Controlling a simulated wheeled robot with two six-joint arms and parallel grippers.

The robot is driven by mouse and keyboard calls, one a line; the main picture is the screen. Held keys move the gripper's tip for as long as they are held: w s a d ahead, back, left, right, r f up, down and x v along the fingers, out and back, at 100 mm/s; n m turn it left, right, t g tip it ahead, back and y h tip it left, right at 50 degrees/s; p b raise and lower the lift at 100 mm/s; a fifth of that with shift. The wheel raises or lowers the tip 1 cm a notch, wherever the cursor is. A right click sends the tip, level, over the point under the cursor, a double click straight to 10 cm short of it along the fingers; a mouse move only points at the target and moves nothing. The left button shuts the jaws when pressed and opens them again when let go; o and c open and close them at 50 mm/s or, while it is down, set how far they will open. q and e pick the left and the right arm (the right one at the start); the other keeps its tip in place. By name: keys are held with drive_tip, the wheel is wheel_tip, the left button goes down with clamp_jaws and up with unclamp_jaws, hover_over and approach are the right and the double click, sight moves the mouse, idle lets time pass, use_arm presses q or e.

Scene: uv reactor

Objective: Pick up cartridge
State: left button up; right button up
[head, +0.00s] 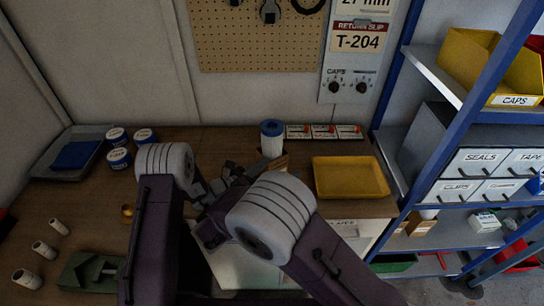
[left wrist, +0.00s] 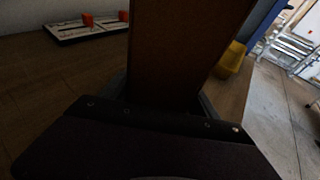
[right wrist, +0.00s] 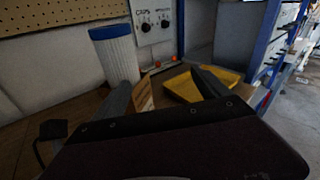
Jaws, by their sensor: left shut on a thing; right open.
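A white pleated cartridge (head: 271,142) with a blue top stands upright at the back of the bench. It also shows in the right wrist view (right wrist: 117,58), behind and above my left-hand finger there. My right gripper (right wrist: 165,88) is open, with its fingers apart and the cartridge not between them. My left gripper (left wrist: 160,95) is shut on a brown flat-sided thing (left wrist: 180,50) that fills the middle of the left wrist view. Its fingertips are hidden.
A yellow tray (head: 350,178) lies right of the cartridge. A light brown piece (right wrist: 145,95) shows between the right fingers. Blue-lidded tubs (head: 119,159) and a grey tray (head: 72,153) stand left. A blue-framed shelf (head: 437,70) bounds the right.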

sight(269, 153)
drive_tip(key=a+t+y, duration=0.2)
drive_tip(key=a+t, duration=0.1)
drive_tip(key=a, duration=0.3)
drive_tip(key=shift+n, duration=0.3)
drive_tip(key=x, duration=0.6)
drive_tip(key=shift+w+d+f, duration=0.1)
drive_tip(key=shift+d+f, duration=0.05)
drive_tip(key=shift+f, duration=0.05)
drive_tip(key=x, duration=0.5)
drive_tip(key=shift+w+r, duration=0.1)
drive_tip(key=shift+w, duration=0.25)
clamp_jaws()
